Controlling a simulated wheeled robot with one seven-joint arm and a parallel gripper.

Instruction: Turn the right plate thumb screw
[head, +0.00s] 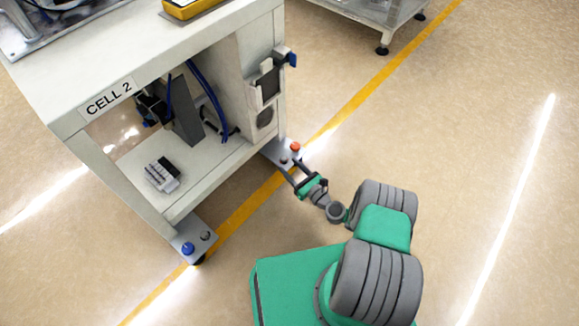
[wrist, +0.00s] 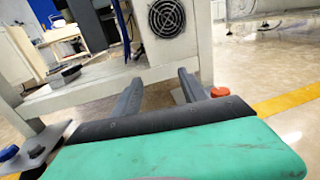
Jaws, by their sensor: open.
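The right foot plate (head: 274,150) of the cart bears an orange-red thumb screw (head: 295,147) and a smaller dark bolt (head: 284,161). My gripper (head: 290,165) is open and low over the floor, its fingertips at the near edge of this plate. In the wrist view my gripper (wrist: 160,78) points at the cart's lower corner with nothing between its fingers. The orange-red screw (wrist: 218,92) shows there just right of the right finger, outside the jaws. I cannot tell whether they touch.
The left foot plate (head: 193,238) bears a blue knob (head: 188,248) and a dark bolt. The cart's lower shelf (head: 205,175) and leg stand close above the right plate. A yellow floor line (head: 245,212) runs under the cart. The floor to the right is clear.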

